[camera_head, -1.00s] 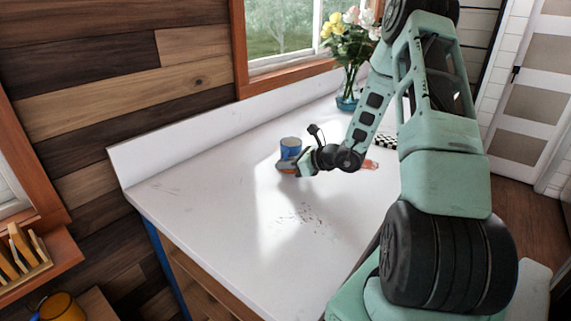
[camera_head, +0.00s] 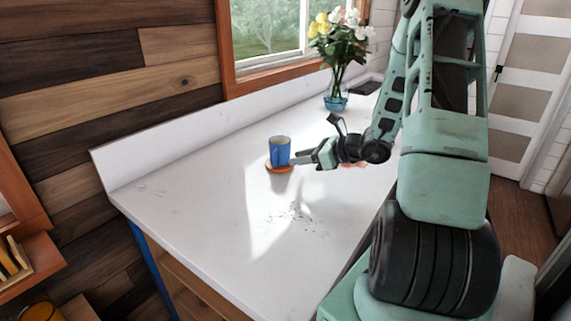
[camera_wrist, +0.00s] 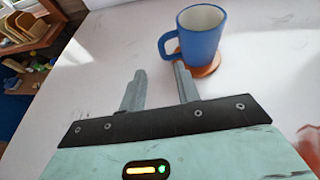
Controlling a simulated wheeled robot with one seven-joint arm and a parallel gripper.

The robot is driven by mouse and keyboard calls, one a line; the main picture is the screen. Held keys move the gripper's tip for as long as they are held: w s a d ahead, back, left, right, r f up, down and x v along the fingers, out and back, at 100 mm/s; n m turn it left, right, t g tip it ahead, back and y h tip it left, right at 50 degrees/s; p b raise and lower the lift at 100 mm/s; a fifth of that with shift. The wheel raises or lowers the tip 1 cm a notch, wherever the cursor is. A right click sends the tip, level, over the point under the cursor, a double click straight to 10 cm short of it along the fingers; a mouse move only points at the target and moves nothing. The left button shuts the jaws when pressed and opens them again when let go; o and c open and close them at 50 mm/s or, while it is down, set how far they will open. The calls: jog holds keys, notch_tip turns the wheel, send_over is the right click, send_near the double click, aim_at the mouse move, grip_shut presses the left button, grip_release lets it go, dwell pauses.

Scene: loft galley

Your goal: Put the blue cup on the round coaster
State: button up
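The blue cup (camera_head: 279,152) stands upright on the round orange-brown coaster (camera_head: 271,168) on the white counter. The wrist view shows the cup (camera_wrist: 203,38) with its handle toward the left and part of the coaster (camera_wrist: 211,69) under its base. My gripper (camera_head: 293,160) is just right of the cup in the head view. In the wrist view its two fingers (camera_wrist: 160,75) stand apart with nothing between them. The right fingertip is close to the coaster and cup; whether it touches them I cannot tell.
A glass vase of flowers (camera_head: 337,88) stands farther back by the window. A reddish thing (camera_wrist: 311,145), cut off, lies at the right edge of the wrist view. The counter (camera_head: 200,190) left and front of the cup is clear. A wall ledge (camera_head: 150,155) runs behind.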

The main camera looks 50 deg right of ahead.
jog(key=shift+v, duration=1.35)
jog(key=s+a+r+n+g+y, duration=0.1)
jog(key=a+n+g+y, duration=0.35)
jog(key=a, duration=0.85)
jog(key=a+r+n+g+y, duration=0.1)
jog(key=a+n+g, duration=0.4)
jog(key=a+n, duration=0.65)
jog(key=s+a+r+n+g+h, duration=0.1)
jog(key=s+a+n+g+h, duration=0.2)
jog(key=s+a+n+h, duration=0.6)
jog(key=s+a+n, duration=0.9)
jog(key=n, duration=0.6)
jog(key=shift+r, duration=0.25)
jog(key=shift+s, duration=0.1)
